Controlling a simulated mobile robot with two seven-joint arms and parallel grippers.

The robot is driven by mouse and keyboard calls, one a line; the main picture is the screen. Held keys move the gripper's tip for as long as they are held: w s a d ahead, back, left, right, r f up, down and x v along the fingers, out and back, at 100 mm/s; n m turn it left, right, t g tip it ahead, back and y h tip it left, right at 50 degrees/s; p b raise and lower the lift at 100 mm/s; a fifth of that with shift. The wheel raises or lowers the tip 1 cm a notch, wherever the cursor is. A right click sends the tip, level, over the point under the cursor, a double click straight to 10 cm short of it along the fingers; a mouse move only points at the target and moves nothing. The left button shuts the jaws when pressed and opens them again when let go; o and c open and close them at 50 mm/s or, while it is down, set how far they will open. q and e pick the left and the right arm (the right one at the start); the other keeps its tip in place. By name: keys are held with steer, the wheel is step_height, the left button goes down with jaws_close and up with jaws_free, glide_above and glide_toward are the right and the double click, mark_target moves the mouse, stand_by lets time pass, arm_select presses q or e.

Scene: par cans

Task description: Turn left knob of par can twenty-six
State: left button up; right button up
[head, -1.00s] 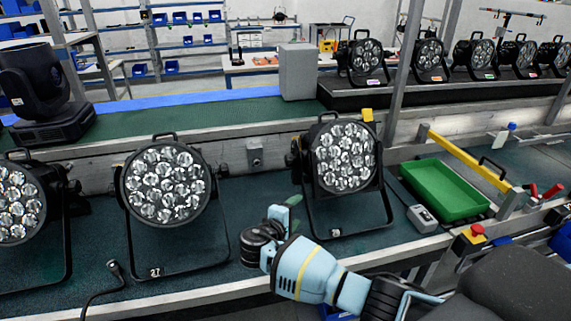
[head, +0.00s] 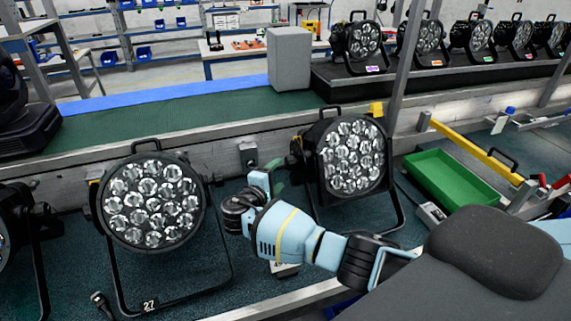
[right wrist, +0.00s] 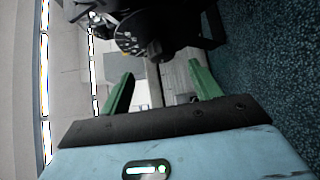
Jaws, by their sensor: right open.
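A black par can (head: 350,155) with several round lenses stands on its bracket on the green bench, right of the can marked 27. Its number is not readable, as my right arm covers part of its bracket. Its left-side knob (head: 296,147) shows as a small dark shape. My right gripper (head: 273,172), with green fingers, is open at the lower left of this can. In the right wrist view, the open fingers (right wrist: 161,85) point at the can's dark side, and a dark knob (right wrist: 155,50) lies between and just beyond the tips. Contact cannot be told. My left gripper is not in view.
The par can marked 27 (head: 152,203) stands to the left. A green tray (head: 452,184) and a yellow bar (head: 470,148) lie to the right. A grey box (head: 289,59) and a row of par cans stand behind. A cable plug (head: 100,303) lies at the front left.

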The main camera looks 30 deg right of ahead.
mark_target(287, 165)
steer(key=x, duration=0.6)
steer(key=shift+f+b, duration=0.15)
steer(key=shift+b, duration=0.25)
steer(key=shift+x, duration=0.8)
steer(key=shift+a, duration=0.1)
steer(key=shift+c, duration=0.3)
